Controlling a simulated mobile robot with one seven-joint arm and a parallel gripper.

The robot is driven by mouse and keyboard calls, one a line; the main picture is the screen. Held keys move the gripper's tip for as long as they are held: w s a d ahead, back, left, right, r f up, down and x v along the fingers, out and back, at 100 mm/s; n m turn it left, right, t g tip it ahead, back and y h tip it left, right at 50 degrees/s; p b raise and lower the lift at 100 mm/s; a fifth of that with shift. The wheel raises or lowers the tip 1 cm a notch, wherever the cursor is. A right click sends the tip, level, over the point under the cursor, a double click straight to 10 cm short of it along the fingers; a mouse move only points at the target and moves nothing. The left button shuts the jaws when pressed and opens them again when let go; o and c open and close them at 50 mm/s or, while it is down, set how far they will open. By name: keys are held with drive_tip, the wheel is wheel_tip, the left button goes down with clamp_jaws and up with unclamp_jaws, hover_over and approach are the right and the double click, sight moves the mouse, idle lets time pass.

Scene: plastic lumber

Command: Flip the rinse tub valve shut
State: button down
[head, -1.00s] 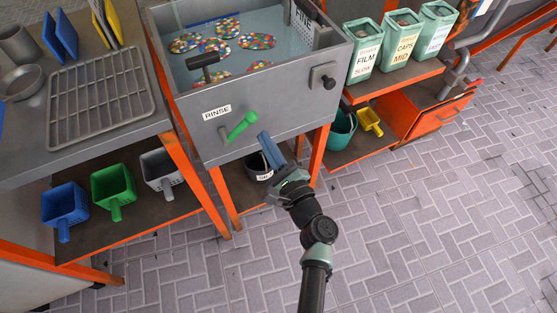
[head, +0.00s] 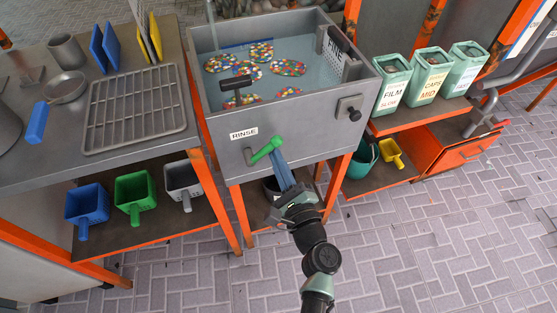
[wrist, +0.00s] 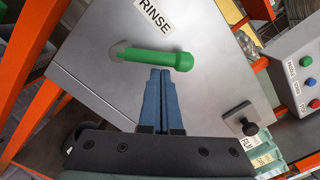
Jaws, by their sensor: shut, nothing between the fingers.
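The rinse tub (head: 310,118) is a grey metal box of water with a RINSE label (head: 244,134) on its front. Its valve has a green lever (head: 265,149) that slants up to the right from a grey pivot at the lower left of the front. In the wrist view the green lever (wrist: 158,59) lies across the picture, its rounded end at the right. My gripper (head: 277,156) is shut and empty, its blue fingers just right of and below the lever's free end. In the wrist view the fingertips (wrist: 161,72) lie at the lever's underside; whether they touch is unclear.
A black knob (head: 354,114) sticks out from the tub front at the right. A grey table (head: 60,140) with a wire rack stands at the left, scoops below it. Labelled bins (head: 392,84) stand at the right. The paved floor in front is open.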

sight(261, 156)
drive_tip(key=shift+a+r+n+b, duration=0.15)
drive_tip(key=shift+r+n+b, duration=0.15)
drive_tip(key=shift+n, duration=0.4)
drive_tip(key=shift+s+a+r+n+b, duration=0.1)
drive_tip(key=shift+a+r+n+b, duration=0.2)
drive_tip(key=shift+n, duration=0.4)
drive_tip(key=shift+s+a+r+n+b, duration=0.1)
drive_tip(key=shift+r+n+b, duration=0.25)
drive_tip(key=shift+n, duration=0.35)
drive_tip(key=shift+s+a+r+n+b, duration=0.1)
drive_tip(key=shift+a+r+n+b, duration=0.25)
drive_tip(key=shift+n, duration=0.6)
drive_tip(key=shift+s+a+r+n+b, duration=0.2)
drive_tip(key=shift+a+n+b, duration=0.2)
drive_tip(key=shift+n, duration=0.6)
drive_tip(key=shift+s+a+r+n+b, duration=0.1)
drive_tip(key=shift+a+r+n+b, duration=0.25)
drive_tip(key=shift+n, duration=0.6)
